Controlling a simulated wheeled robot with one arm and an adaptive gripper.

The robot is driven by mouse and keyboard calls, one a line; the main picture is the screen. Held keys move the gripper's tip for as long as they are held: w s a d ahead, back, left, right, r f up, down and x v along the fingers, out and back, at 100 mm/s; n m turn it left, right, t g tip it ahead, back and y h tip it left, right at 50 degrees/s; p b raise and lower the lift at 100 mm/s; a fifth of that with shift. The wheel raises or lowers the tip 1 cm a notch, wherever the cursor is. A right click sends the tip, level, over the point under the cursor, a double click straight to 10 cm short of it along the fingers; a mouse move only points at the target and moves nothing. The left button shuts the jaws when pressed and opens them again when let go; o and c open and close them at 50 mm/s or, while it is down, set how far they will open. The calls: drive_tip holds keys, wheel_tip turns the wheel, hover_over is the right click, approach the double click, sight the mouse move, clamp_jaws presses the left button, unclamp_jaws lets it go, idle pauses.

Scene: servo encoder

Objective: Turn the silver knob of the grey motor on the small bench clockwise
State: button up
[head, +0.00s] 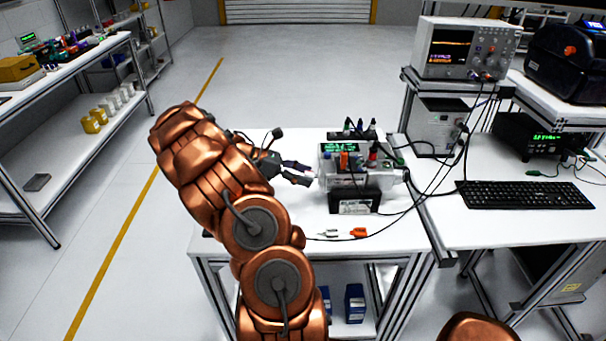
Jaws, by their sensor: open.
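The grey motor (385,182) sits on the white small bench (270,220), among a dark mount and a small device with a green display. Its silver knob cannot be made out clearly; the left end of the motor, close to my fingertips, is small and partly hidden. My gripper (305,176) is open, with its fingers pointing right toward the left end of the motor. It is beside that end, and I cannot tell whether the fingers touch or surround anything there.
Cables run from the motor to the right bench, which holds an oscilloscope (462,48) and a keyboard (525,195). Shelving (130,90) stands left. The bench's left part is clear around my arm.

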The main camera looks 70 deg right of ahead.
drive_tip(key=shift+a, duration=0.1)
clamp_jaws()
idle(0.4)
drive_tip(key=shift+f+b, duration=0.1)
drive_tip(key=shift+b, duration=0.35)
